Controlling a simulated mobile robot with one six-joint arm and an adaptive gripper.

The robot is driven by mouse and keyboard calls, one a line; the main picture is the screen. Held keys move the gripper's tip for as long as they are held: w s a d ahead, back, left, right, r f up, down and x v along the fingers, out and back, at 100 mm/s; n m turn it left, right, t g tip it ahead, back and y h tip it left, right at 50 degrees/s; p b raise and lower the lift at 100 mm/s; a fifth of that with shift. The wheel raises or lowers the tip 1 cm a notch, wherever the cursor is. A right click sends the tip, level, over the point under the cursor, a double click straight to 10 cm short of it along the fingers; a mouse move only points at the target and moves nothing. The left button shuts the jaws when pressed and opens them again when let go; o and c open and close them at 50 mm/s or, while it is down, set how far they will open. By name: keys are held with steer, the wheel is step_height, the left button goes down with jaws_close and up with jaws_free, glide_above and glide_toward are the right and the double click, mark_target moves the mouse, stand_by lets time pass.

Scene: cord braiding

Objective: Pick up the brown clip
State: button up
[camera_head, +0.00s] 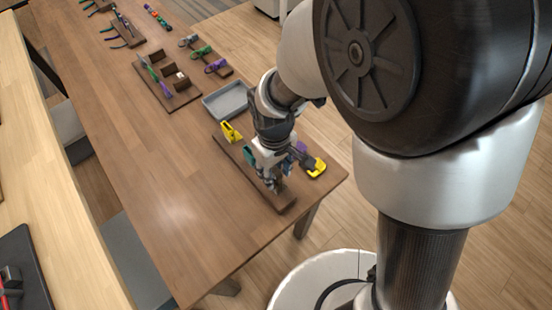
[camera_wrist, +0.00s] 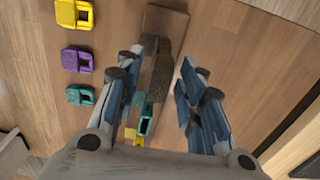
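My gripper (camera_wrist: 160,70) is open in the wrist view, with its two fingers on either side of a long brown board (camera_wrist: 166,22). A dark brown, speckled shape (camera_wrist: 158,62) lies along the board between the fingers; I cannot tell clearly whether it is the brown clip or shadow. No finger visibly touches it. In the head view my gripper (camera_head: 272,183) points down at the near part of the board (camera_head: 284,206) and hides what is under it. A teal clip (camera_wrist: 145,116) and a yellow clip (camera_wrist: 131,135) sit farther along the board.
Beside the board, a yellow clip (camera_wrist: 74,14), a purple clip (camera_wrist: 77,59) and a teal clip (camera_wrist: 79,95) stand in a row. A grey tray (camera_head: 226,101) and a compartment rack (camera_head: 168,80) are farther back. The table's left side is clear.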

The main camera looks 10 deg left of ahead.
steer(key=c, duration=0.7)
